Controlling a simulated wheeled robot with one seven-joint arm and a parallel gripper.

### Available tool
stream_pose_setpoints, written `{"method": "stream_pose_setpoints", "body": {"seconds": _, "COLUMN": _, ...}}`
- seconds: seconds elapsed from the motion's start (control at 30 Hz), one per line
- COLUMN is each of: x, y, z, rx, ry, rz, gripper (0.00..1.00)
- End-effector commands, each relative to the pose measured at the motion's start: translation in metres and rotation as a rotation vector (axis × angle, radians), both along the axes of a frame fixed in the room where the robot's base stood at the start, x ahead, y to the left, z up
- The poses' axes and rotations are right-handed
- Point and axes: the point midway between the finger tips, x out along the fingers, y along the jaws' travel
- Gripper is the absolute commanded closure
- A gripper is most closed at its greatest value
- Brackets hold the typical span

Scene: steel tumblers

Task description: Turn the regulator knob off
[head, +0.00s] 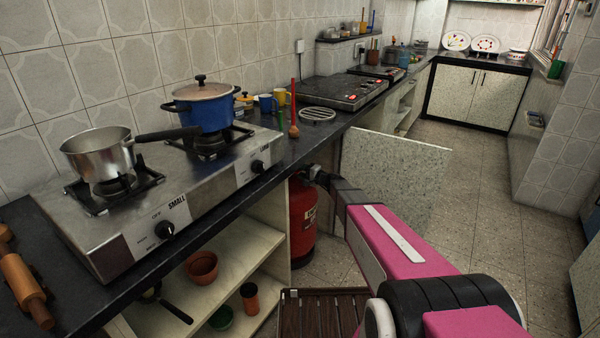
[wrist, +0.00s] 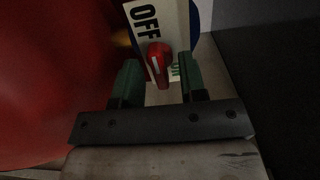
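The red regulator knob (wrist: 160,68) shows in the wrist view, with a pale mark on it. It sits in front of a pale label plate (wrist: 144,22) reading "OFF" above and green lettering, partly hidden, at lower right. My gripper (wrist: 158,64) has its two green fingers apart, one on each side of the knob, with visible gaps. The red gas cylinder (head: 302,218) stands below the counter in the head view, and its red side (wrist: 50,80) fills the left of the wrist view. My arm reaches to the cylinder's top there; the knob is hidden in the head view.
The counter (head: 85,295) overhangs shelves left of the cylinder. A speckled open door panel (head: 395,175) stands right of it. A brown slatted crate (head: 320,315) is on the floor in front. A steel stove (head: 120,220) with a pan and blue pot is above.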

Motion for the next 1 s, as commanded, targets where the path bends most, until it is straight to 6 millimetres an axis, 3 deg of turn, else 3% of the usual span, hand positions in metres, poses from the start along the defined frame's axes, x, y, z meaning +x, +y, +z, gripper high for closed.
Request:
{"method": "stream_pose_setpoints", "body": {"seconds": 0.5, "x": -0.049, "y": -0.072, "z": 0.000, "rx": -0.001, "ry": 0.001, "rz": -0.002, "gripper": 0.62}}
{"method": "stream_pose_setpoints", "body": {"seconds": 0.7, "x": -0.056, "y": -0.083, "z": 0.000, "rx": -0.001, "ry": 0.001, "rz": 0.000, "gripper": 0.62}}
{"method": "stream_pose_setpoints", "body": {"seconds": 1.0, "x": -0.056, "y": -0.084, "z": 0.000, "rx": -0.001, "ry": 0.001, "rz": 0.000, "gripper": 0.62}}
